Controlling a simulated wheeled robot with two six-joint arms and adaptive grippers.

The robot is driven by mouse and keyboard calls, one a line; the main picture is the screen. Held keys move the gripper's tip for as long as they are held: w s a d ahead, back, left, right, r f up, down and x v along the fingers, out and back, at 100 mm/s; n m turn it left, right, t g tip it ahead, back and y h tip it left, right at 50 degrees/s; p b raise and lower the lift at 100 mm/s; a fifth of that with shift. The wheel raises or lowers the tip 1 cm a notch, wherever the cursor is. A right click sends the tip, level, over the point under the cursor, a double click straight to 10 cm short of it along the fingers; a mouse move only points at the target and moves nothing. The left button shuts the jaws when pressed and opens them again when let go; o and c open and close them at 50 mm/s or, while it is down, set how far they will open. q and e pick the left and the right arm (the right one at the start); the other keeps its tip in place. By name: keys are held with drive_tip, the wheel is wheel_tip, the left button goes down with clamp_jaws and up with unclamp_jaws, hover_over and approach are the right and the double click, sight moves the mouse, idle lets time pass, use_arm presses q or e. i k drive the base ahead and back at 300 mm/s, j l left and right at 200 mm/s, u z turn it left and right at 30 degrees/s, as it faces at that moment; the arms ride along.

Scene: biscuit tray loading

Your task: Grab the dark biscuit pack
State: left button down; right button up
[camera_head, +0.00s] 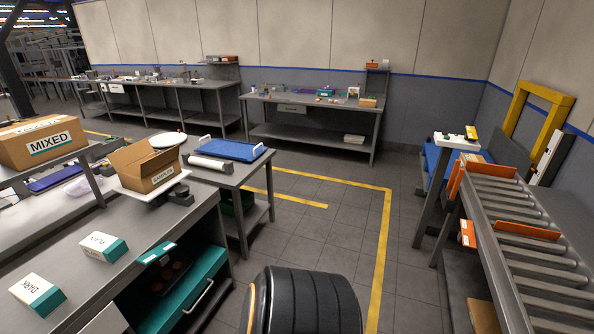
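The dark biscuit pack (37,295) is a small white box with teal end faces and the word DARK on it. It lies on the grey worktop (140,225) at the lower left of the head view. A similar white and teal pack (103,247), whose label seems to read PLAIN, lies behind it and to the right. Nothing touches the dark pack. Neither of my grippers is in view.
A MIXED carton (42,142) sits on a raised shelf at left. An open SAMPLES box (146,165) stands on a white plate. A teal drawer (200,290) is open under the worktop, with round brown items inside. A roller conveyor (525,235) is at right.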

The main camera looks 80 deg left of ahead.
sight(40, 296)
drive_tip(key=u, duration=4.75)
drive_tip(key=i+j+u, duration=0.1)
drive_tip(key=i+j, duration=0.15)
drive_tip(key=j, duration=0.15)
drive_tip(key=i+j, duration=0.3)
drive_tip(key=j+u, duration=0.05)
